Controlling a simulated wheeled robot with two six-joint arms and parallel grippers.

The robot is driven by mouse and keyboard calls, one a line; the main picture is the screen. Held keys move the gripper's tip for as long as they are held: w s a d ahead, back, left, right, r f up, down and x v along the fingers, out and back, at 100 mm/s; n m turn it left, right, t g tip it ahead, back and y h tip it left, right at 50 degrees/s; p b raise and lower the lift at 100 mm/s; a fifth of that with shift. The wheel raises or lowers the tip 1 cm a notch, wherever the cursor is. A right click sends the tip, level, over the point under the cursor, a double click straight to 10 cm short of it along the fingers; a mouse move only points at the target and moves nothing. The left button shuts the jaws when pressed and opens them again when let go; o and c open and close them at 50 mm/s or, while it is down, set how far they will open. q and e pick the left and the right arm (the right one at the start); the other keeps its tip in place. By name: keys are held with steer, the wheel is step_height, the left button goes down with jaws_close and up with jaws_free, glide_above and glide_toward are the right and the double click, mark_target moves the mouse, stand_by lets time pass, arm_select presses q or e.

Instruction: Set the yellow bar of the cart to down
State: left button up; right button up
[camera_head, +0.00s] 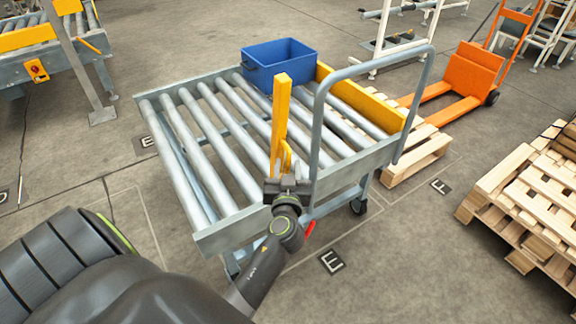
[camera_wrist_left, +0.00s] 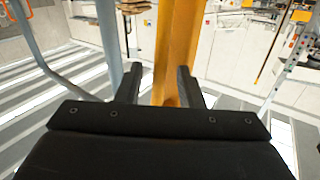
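The cart (camera_head: 215,238) is a grey roller cart with a tubular handle frame (camera_head: 371,66). A yellow bar (camera_head: 281,120) stands upright at its near side; it also shows in the left wrist view (camera_wrist_left: 178,45). A second yellow bar (camera_head: 362,101) lies along the cart's right side. My left gripper (camera_head: 285,183) is at the lower end of the upright bar. In the left wrist view its two fingers (camera_wrist_left: 160,88) are apart, with the bar seen between them and a gap at the left finger. I cannot tell whether the right finger touches it. My right gripper is not in view.
A blue crate (camera_head: 279,65) sits on the rollers at the back. An orange pallet jack (camera_head: 466,80) and wooden pallets (camera_head: 520,200) are to the right. A conveyor (camera_head: 60,50) stands at the far left. The handle frame rises close to the right of my gripper.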

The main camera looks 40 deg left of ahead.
arm_select(q)
jaws_close()
